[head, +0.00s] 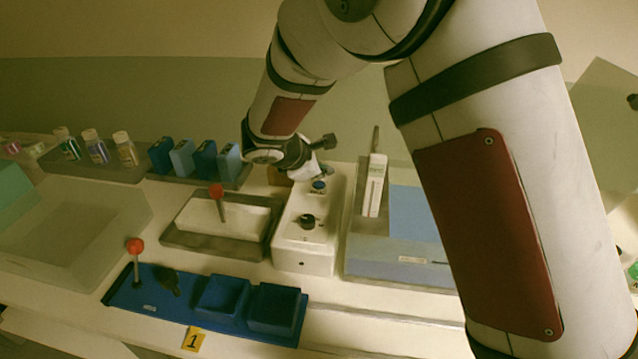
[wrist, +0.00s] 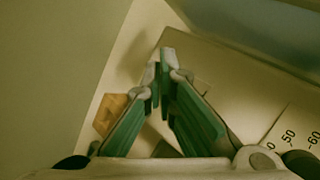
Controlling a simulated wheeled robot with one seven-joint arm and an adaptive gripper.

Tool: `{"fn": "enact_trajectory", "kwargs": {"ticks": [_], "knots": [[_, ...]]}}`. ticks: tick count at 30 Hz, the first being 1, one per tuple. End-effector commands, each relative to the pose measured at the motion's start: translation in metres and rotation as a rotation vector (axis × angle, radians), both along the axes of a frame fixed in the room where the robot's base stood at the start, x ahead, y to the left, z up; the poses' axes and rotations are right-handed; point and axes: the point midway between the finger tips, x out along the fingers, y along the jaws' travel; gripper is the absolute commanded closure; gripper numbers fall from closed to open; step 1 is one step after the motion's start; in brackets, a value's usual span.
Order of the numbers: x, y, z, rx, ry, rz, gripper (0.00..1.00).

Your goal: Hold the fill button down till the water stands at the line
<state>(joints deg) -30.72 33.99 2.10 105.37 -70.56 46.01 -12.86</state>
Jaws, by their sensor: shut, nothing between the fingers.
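The white appliance (head: 291,256) stands mid-table with a black knob (head: 307,221) and a round blue button (head: 319,186) on top. I cannot tell for sure that this is the fill button. My gripper (head: 322,172) is over the far end of the appliance, just beyond the blue button; contact cannot be told. In the wrist view its green-lined fingers (wrist: 166,68) meet at the tips with nothing between them. Pale appliance surface with printed scale numbers (wrist: 288,137) lies below. No water or level line can be made out.
An orange-brown block (wrist: 110,112) is beside the fingers in the wrist view. A blue tray (head: 160,308), a grey tray (head: 185,241) with a red-knobbed piece, a clear bin (head: 70,262), bottles (head: 96,147) and blue boxes (head: 182,158) stand left. A blue-grey unit (head: 400,262) stands right.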

Motion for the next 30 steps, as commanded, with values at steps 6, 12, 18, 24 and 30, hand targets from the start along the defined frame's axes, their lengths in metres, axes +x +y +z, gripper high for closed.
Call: {"fn": "enact_trajectory", "kwargs": {"ticks": [6, 12, 18, 24, 30], "knots": [[0.0000, 0.0001, -0.0001, 0.000, 0.000, 0.000, 1.00], [0.0000, 0.0001, -0.0001, 0.000, 0.000, 0.000, 1.00], [0.0002, 0.0001, -0.0024, 0.000, 0.000, 0.000, 1.00], [0.0003, 0.0003, -0.0084, 0.000, -0.001, 0.001, 1.00], [-0.0001, 0.0002, -0.0081, 0.000, 0.000, 0.000, 1.00]]}}
